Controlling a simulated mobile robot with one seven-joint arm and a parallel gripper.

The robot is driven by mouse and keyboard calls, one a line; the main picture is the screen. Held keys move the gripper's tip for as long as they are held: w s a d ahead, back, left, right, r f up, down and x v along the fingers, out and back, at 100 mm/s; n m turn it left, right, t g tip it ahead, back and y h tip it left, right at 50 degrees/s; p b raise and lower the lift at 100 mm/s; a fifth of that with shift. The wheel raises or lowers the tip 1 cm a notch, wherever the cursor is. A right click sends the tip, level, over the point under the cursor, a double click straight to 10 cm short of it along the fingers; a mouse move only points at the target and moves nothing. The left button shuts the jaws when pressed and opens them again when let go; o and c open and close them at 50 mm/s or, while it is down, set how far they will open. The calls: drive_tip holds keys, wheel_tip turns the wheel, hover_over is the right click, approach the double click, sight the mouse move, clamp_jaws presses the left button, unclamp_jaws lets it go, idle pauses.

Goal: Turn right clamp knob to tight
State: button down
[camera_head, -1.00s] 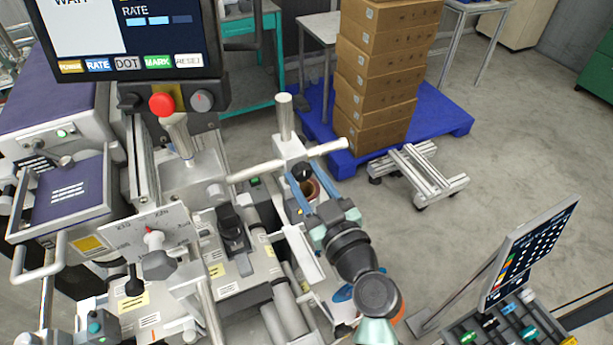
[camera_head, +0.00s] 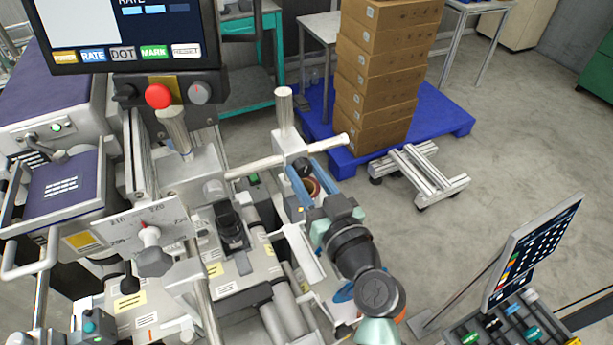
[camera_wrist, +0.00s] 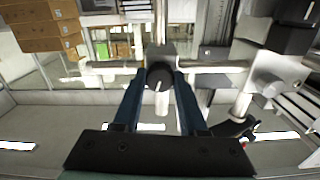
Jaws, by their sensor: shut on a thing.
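The right clamp knob is a small black round knob (camera_head: 303,168) on the pale clamp post, under a white crossbar. In the wrist view it is the dark knob (camera_wrist: 160,76) with a pale line on its face, running close to upright. My gripper (camera_head: 309,170) has its two blue fingers on either side of the knob. The wrist view shows my gripper (camera_wrist: 158,80) shut on the knob, with the fingertips against its sides. A reddish-brown round part (camera_head: 312,187) shows between the fingers. The tight mark cannot be made out.
A monitor panel with a red button (camera_head: 158,96) stands at upper left. A dial plate (camera_head: 148,235) is at left. Stacked boxes (camera_head: 380,85) are on a blue pallet (camera_head: 440,115) behind.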

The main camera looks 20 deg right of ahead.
drive_tip(key=m, duration=0.4)
drive_tip(key=shift+m+b, duration=0.3)
drive_tip(key=shift+b, duration=0.05)
drive_tip(key=m, duration=0.5)
drive_tip(key=shift+m+p, duration=0.3)
drive_tip(key=m+p, duration=0.1)
drive_tip(key=m, duration=0.4)
drive_tip(key=shift+p, duration=0.35)
drive_tip(key=shift+m+p, duration=0.9)
drive_tip(key=shift+m, duration=1.8)
drive_tip(key=shift+c, duration=2.2)
unclamp_jaws()
